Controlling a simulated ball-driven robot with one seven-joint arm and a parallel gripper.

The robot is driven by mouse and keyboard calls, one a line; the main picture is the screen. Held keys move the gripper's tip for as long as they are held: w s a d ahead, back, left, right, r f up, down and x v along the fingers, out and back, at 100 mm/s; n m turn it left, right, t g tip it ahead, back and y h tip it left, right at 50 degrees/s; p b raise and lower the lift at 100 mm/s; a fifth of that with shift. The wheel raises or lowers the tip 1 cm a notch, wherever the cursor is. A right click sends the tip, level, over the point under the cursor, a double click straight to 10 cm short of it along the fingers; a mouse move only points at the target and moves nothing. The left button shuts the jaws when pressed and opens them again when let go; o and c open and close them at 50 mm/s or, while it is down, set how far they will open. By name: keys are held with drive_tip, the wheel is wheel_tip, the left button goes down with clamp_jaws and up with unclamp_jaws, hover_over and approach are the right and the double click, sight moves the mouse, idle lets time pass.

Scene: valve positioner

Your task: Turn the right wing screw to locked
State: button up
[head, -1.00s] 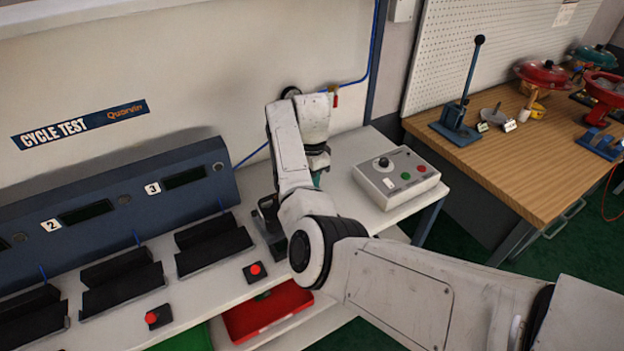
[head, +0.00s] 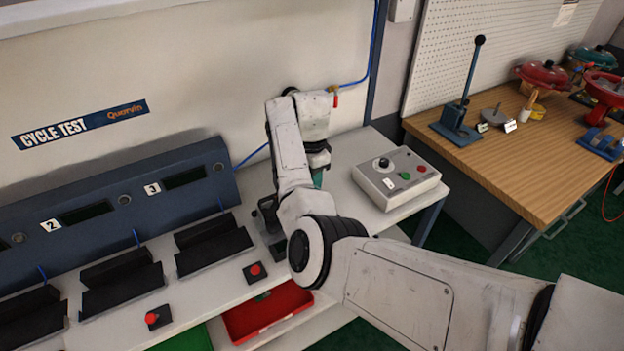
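I cannot make out the right wing screw; my arm covers the middle of the bench. A dark fixture (head: 268,212) stands on the white bench (head: 360,222), partly hidden behind my forearm. A small teal part (head: 317,178) shows between my arm links, and I cannot tell what it belongs to. My gripper (head: 318,158) points down at the back of the bench, with only a dark part of it showing under my wrist. Its fingertips are hidden, so I cannot see whether it is open or holds anything.
A control box (head: 396,178) with a knob and buttons sits right of my arm. Black cradles (head: 212,244) and red-button boxes (head: 255,272) line the left. A red tray (head: 268,312) lies below. A wooden bench (head: 540,165) with a lever press (head: 458,118) stands right.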

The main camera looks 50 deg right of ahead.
wheel_tip(320, 180, up, 10)
drive_tip(key=b, duration=0.1)
drive_tip(key=shift+b, duration=0.4)
drive_tip(key=s+a+f+n+h, duration=0.1)
drive_tip(key=s+f+n, duration=0.2)
drive_tip(key=f, duration=0.1)
drive_tip(key=s+a+f+n+t+h, duration=0.1)
drive_tip(key=s+f+n, duration=0.2)
drive_tip(key=s+f, duration=0.1)
drive_tip(key=s+a+f+n+t+h, duration=0.1)
drive_tip(key=s+f+n, duration=0.2)
drive_tip(key=f+n, duration=0.1)
drive_tip(key=shift+s+a+f, duration=0.2)
drive_tip(key=shift+s+a, duration=0.05)
drive_tip(key=shift+s, duration=0.15)
drive_tip(key=s+a+f+n+t+y, duration=0.3)
drive_tip(key=s+a+n, duration=0.9)
drive_tip(key=s+a, duration=0.3)
drive_tip(key=s+d+f+m+g, duration=0.1)
drive_tip(key=s+f+g, duration=0.3)
drive_tip(key=s, duration=0.5)
drive_tip(key=shift+f, duration=0.8)
